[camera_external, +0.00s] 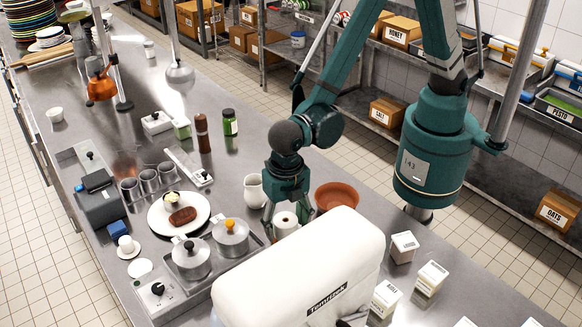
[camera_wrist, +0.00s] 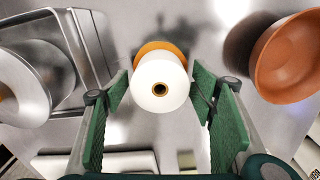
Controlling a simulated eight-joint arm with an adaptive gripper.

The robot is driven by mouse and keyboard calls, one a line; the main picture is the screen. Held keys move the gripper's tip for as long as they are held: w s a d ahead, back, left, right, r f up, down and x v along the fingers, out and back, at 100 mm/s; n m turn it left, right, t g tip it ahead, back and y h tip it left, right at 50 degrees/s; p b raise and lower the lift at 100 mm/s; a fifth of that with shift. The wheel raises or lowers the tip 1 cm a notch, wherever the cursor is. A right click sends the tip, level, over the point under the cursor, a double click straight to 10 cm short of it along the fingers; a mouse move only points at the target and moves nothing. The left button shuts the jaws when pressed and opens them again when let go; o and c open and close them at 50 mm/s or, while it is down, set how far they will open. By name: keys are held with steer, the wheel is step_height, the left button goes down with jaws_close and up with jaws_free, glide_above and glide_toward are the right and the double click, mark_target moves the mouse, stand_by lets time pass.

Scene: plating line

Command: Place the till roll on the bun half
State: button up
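The till roll (camera_wrist: 160,84) is white with a dark hole in its core. In the wrist view it sits end-on between the two green fingers of my gripper (camera_wrist: 160,92). The fingers stand apart, with narrow gaps seeming to show beside the roll. The outside view shows the roll (camera_external: 285,223) beneath my gripper (camera_external: 287,212), at table height. An orange-brown rounded thing (camera_wrist: 160,48) shows just behind the roll in the wrist view. It may be the bun half, but the roll hides most of it and I cannot tell whether they touch.
A terracotta bowl (camera_external: 337,196) stands right of my gripper, and a white jug (camera_external: 254,190) stands to its left. Lidded pots (camera_external: 191,259) sit on a tray at lower left. A plate (camera_external: 160,222) holds food. A large white Temrizek appliance (camera_external: 290,275) stands close in front.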

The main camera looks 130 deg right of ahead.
mark_target(287, 221)
steer(key=shift+r, duration=0.2)
step_height(287, 221, up, 12)
stand_by(0.9)
stand_by(0.6)
steer(key=s+r+m+t, duration=0.3)
steer(key=s+r+m, duration=0.5)
steer(key=s+r, duration=0.65)
steer(key=s+r+m+t, duration=0.1)
steer(key=s+m+t, duration=0.3)
steer(key=s, duration=1.4)
steer(key=shift+s+d+r+m, duration=0.15)
steer(key=shift+d+r+m, duration=0.25)
steer(key=shift+m, duration=1.7)
